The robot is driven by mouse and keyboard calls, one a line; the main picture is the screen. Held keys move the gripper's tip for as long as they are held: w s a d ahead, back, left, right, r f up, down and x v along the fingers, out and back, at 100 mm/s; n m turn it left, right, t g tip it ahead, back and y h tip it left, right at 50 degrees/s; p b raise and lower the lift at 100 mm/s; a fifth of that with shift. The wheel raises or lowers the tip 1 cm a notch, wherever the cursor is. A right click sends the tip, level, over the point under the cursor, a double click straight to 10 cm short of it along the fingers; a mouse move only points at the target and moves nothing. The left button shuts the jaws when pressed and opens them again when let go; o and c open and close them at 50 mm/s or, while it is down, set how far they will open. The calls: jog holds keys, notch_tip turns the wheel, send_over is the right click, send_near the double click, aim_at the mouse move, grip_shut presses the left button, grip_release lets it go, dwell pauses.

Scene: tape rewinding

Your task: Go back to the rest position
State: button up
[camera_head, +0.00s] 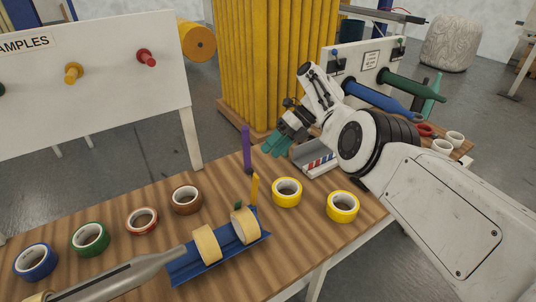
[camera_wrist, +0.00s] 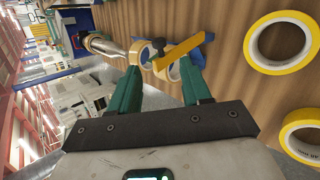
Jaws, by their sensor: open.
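My gripper (camera_head: 277,146) has teal fingers and is raised above the back of the wooden table, behind the yellow tape rolls. In the wrist view my gripper (camera_wrist: 163,68) has its fingers apart, with no object visibly held between them. Beyond the fingers in that view are tan tape rolls on the blue rewinding stand and an orange-yellow strip (camera_wrist: 180,50). In the head view the blue stand (camera_head: 190,270) carries two tan rolls (camera_head: 206,245) at the table's front.
Blue (camera_head: 35,262), green (camera_head: 90,239), red (camera_head: 142,221) and brown (camera_head: 187,200) tape rolls line the table's left. Two yellow rolls (camera_head: 287,193) lie right of the stand. A purple upright post (camera_head: 246,148) stands near my gripper. A white samples board (camera_head: 110,95) stands behind at left.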

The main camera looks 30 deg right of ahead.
dwell(0.5)
